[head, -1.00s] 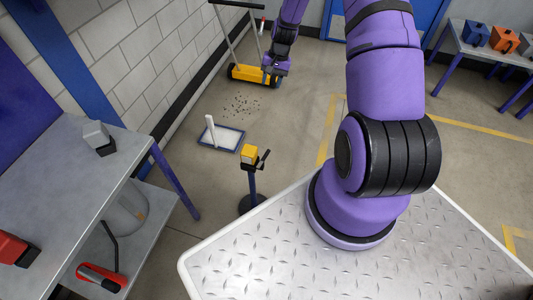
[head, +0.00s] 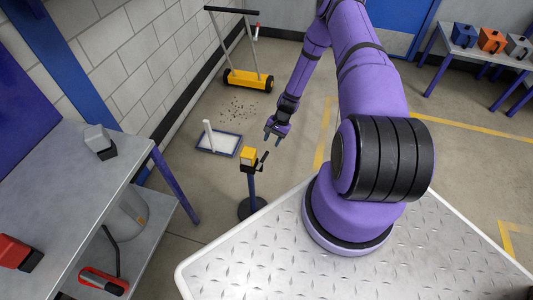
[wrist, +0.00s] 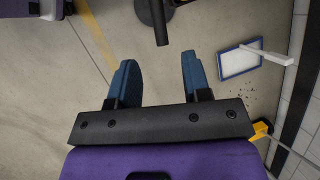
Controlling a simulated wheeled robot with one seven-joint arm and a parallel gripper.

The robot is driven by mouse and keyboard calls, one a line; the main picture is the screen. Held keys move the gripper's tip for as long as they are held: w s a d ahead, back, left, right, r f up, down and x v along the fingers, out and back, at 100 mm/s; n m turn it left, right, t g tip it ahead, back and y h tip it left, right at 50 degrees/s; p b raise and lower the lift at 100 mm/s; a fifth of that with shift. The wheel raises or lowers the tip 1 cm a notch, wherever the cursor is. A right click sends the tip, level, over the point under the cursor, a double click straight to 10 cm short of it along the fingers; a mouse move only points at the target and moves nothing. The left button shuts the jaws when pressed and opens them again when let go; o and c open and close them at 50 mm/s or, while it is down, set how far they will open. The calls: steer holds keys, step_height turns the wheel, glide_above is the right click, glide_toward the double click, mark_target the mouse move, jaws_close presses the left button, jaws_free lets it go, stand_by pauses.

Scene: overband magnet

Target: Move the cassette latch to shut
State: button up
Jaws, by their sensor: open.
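A yellow box (head: 249,155) with a black lever (head: 263,160) tops a dark post on a round base; the lever tilts up to the right. It looks like the cassette latch, though no label is readable. My gripper (head: 271,136) hangs just behind and above it, apart from it. In the wrist view my gripper (wrist: 158,62) is open, with two blue fingers and nothing between them. A black bar (wrist: 158,22), seemingly the lever or post, shows beyond the fingertips. The lever's exact setting cannot be told.
A yellow wheeled sweeper (head: 248,80) stands by the wall, with dark bits (head: 238,108) on the floor before it. A blue-rimmed tray (head: 219,143) lies left of the post. A grey bench (head: 60,190) is at left.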

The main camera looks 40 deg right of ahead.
mark_target(266, 154)
steer(key=x, duration=0.7)
steer(key=shift+a+f, duration=0.1)
steer(key=shift+f, duration=0.25)
jaws_close()
